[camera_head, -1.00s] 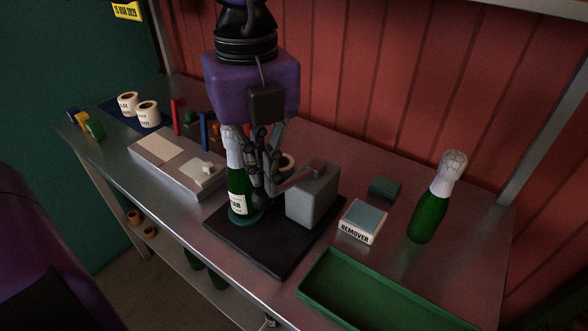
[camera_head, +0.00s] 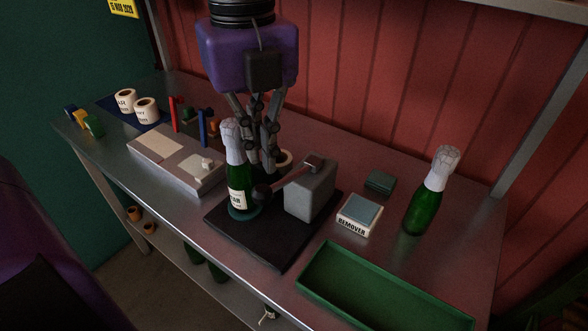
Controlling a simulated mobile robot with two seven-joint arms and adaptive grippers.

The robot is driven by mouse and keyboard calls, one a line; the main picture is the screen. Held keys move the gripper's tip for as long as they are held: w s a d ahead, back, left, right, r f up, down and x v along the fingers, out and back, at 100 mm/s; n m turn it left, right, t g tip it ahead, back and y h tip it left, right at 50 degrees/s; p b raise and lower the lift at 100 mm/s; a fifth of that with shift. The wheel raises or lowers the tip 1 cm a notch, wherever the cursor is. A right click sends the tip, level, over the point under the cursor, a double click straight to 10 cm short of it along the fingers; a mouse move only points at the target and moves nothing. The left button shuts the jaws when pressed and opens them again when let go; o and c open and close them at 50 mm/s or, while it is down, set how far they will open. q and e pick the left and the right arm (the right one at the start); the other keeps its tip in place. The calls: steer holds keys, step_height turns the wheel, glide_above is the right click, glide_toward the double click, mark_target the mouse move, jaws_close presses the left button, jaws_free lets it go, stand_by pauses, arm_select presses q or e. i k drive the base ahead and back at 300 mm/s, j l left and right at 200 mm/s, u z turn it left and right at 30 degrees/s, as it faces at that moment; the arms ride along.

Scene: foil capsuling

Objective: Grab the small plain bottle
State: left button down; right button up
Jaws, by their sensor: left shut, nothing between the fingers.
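A labelled green bottle (camera_head: 238,190) with a white foil neck stands upright in a teal ring on the black base of a device. My left gripper (camera_head: 262,165) points down just behind and right of its neck. The gripper is shut and empty, and I cannot tell whether it touches the bottle. Another green bottle (camera_head: 422,212), with no label visible and pale foil on its neck, stands upright at the right of the bench, well apart from the gripper. Which of these is the small plain bottle is not certain. My right gripper is not in view.
The device's grey block (camera_head: 311,193) and lever (camera_head: 290,176) stand close right of the gripper. A REMOVER box (camera_head: 360,215), a teal block (camera_head: 380,182) and a green tray (camera_head: 330,262) lie further right.

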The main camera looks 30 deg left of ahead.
mark_target(240, 178)
steer(key=k, duration=1)
